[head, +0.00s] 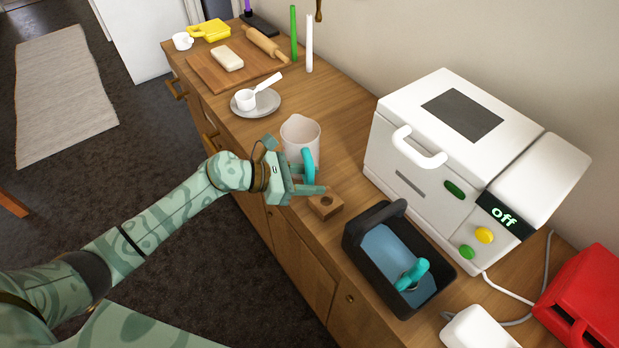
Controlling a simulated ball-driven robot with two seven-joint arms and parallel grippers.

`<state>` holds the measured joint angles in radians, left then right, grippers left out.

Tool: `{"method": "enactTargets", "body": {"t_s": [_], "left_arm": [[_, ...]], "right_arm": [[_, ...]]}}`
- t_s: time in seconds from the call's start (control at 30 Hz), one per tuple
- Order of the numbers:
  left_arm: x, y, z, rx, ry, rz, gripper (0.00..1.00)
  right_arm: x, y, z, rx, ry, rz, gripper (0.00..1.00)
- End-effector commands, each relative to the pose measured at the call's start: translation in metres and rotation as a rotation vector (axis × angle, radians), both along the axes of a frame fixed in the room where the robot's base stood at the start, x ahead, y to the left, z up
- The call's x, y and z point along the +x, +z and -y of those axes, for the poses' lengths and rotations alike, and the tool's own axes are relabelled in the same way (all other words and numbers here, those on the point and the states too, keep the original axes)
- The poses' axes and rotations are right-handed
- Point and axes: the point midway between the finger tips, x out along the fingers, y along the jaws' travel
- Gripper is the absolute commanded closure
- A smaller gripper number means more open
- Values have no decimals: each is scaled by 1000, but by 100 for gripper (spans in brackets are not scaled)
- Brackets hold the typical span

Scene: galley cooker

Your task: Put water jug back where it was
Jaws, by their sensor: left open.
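The water jug (298,131) is a pale, translucent pitcher with a teal handle (309,164). It stands upright on the wooden counter, left of the white cooker. My left gripper (311,181) is open at the near side of the jug, with its fingers at the handle. The handle shows close to the fingertips, and I cannot tell whether they touch it. The gripper and wrist hide the lower part of the jug. My right gripper is not in view.
The white cooker (420,160) reads "off". A plate with a white cup (268,103) is behind the jug.

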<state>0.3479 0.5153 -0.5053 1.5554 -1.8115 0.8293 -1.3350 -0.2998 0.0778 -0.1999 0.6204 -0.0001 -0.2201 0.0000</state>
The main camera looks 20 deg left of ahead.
Motion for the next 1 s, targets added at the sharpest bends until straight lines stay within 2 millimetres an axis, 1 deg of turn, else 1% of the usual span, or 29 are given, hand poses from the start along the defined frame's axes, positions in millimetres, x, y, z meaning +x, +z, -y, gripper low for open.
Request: {"method": "enactTargets", "body": {"t_s": [0.07, 0.17, 0.4, 0.5, 0.67, 0.87, 0.93, 1.0], "left_arm": [[-3, 5, -7, 2, 1, 1, 59], [-12, 12, -23, 4, 1, 1, 59], [-39, 33, -69, 4, 1, -2, 59], [-47, 40, -83, 3, 1, 0, 59], [-54, 47, -95, 1, 1, 1, 59], [-55, 48, -97, 0, 0, 2, 59], [-54, 47, -97, -7, 8, -5, 59], [-51, 37, -99, -66, 65, -62, 59]], "right_arm": [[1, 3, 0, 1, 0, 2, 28], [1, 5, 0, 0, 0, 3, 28], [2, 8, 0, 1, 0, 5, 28], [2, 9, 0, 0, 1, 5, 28], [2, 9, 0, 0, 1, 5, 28], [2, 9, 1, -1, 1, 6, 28], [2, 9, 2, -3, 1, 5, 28], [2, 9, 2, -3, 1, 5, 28]]}}
